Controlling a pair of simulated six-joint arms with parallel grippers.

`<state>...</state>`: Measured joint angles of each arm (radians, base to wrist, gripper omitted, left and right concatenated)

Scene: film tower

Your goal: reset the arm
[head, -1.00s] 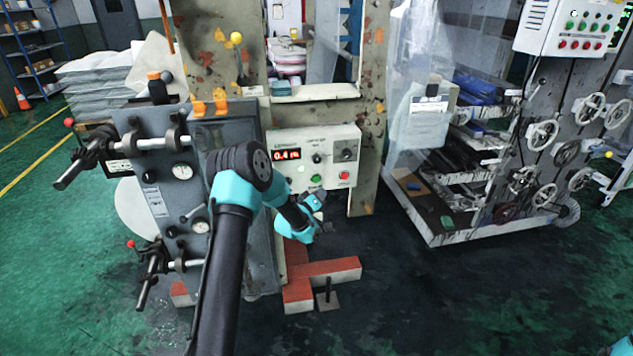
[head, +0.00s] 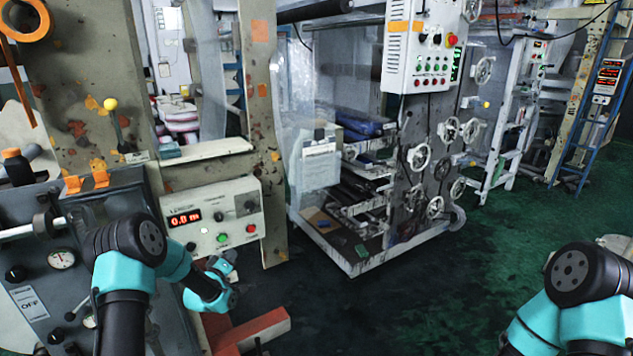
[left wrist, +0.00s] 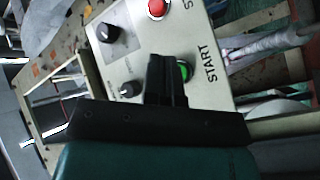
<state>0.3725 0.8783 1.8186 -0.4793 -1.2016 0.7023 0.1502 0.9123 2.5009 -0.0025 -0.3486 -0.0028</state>
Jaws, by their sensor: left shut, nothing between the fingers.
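My left arm comes in from the lower left in the head view. Its left gripper (head: 214,263) is in front of the lower part of a control box (head: 184,232). The box has a red display (head: 185,219), a green button (head: 222,238) and a red button (head: 251,228). In the left wrist view, the left gripper's black fingers (left wrist: 166,70) are shut and empty over the box face. They partly cover the green START button (left wrist: 184,71); whether they touch it cannot be told. My right arm shows at the lower right; its gripper is out of view.
A grey machine cabinet (head: 40,290) with knobs and gauges stands at the left. A red foot bar (head: 255,330) lies below the box. A frame with handwheels (head: 445,130) and a white control cabinet (head: 418,45) stand further back. Dark floor is clear between my arms.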

